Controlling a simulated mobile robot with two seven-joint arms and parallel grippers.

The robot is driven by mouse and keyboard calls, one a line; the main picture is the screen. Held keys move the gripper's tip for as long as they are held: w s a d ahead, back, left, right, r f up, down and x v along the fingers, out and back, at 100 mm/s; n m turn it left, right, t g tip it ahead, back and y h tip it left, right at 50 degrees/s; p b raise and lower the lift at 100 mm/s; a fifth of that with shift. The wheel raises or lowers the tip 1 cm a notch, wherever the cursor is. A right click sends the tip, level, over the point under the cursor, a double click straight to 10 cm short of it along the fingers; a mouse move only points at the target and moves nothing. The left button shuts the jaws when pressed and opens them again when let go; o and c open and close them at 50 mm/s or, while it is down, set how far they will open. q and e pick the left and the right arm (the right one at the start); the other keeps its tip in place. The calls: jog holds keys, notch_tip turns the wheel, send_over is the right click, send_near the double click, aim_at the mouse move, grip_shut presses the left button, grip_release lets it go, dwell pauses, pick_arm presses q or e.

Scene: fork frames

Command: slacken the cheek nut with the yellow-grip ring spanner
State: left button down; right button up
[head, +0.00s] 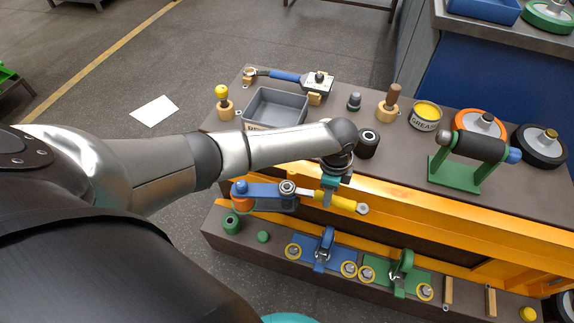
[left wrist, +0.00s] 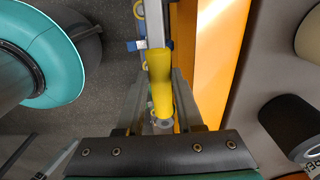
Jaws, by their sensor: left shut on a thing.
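The yellow-grip ring spanner (head: 346,204) lies along the orange fork, its yellow grip to the right and its steel shank to the left. Its ring end is at the cheek nut (head: 288,187) on the blue cheek (head: 262,192); it looks to be around the nut, but I cannot tell how fully it is seated. My left gripper (head: 329,196) reaches down from above and is shut on the yellow grip. In the left wrist view the grip (left wrist: 159,92) runs between the two fingers. My right gripper is not in view.
An orange roller (head: 240,200) sits at the cheek's left end. The bench top behind holds a grey tray (head: 273,108), a grease tin (head: 425,116) and a green roller stand (head: 455,174). The lower shelf in front holds blue (head: 325,250) and green (head: 398,272) castor brackets.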

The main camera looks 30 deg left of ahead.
pick_arm(q)
jog(key=shift+r, duration=0.15)
jog(key=shift+s+r+h+p, duration=0.2)
jog(key=shift+h+p, duration=0.1)
jog(key=shift+p, duration=0.3)
jog(key=shift+p, duration=0.3)
dwell(0.4)
jog(key=shift+r+p, duration=1.05)
jog(key=shift+p, duration=1.05)
dwell(1.4)
jog(key=shift+r, duration=0.2)
jog(key=shift+r+p, duration=1.3)
jog(key=shift+p, duration=0.4)
jog(key=shift+r, duration=0.1)
